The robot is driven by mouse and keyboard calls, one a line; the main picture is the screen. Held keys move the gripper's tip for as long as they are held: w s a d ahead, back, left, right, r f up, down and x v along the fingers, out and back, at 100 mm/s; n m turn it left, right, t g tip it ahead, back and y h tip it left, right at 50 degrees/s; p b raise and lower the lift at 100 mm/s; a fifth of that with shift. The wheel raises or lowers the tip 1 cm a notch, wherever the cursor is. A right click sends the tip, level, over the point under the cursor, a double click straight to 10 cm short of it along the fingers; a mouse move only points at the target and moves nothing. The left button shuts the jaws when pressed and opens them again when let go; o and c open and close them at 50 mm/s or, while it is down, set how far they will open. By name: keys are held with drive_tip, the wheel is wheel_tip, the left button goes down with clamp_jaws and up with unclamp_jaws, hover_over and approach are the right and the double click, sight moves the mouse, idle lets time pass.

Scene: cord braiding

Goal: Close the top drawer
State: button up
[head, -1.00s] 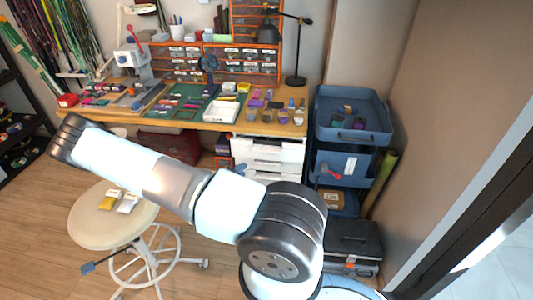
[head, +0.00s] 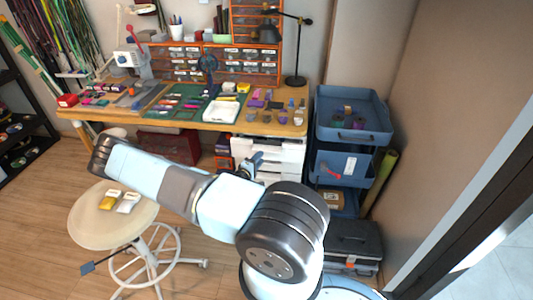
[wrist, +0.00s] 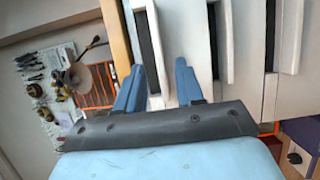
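The white drawer unit (head: 282,165) stands under the right part of the workbench. Its top drawer (head: 275,144) is just below the bench top, and a dark gap shows along its top in the head view. In the wrist view the unit appears turned on its side, with the top drawer (wrist: 157,45) leftmost beside the wooden bench edge. My gripper (wrist: 159,67) is open, its two blue fingers apart in front of the upper drawer fronts. Nothing shows between them except the drawer unit behind. Whether a fingertip touches the drawer is unclear. My arm partly hides the unit in the head view.
The workbench (head: 100,113) carries trays, tools and small parts. A blue cart (head: 324,132) stands close to the right of the drawers. A round stool (head: 90,225) is at the left, with open wooden floor (head: 205,225) near it.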

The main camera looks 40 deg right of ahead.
drive_tip(key=shift+x, duration=2.6)
clamp_jaws()
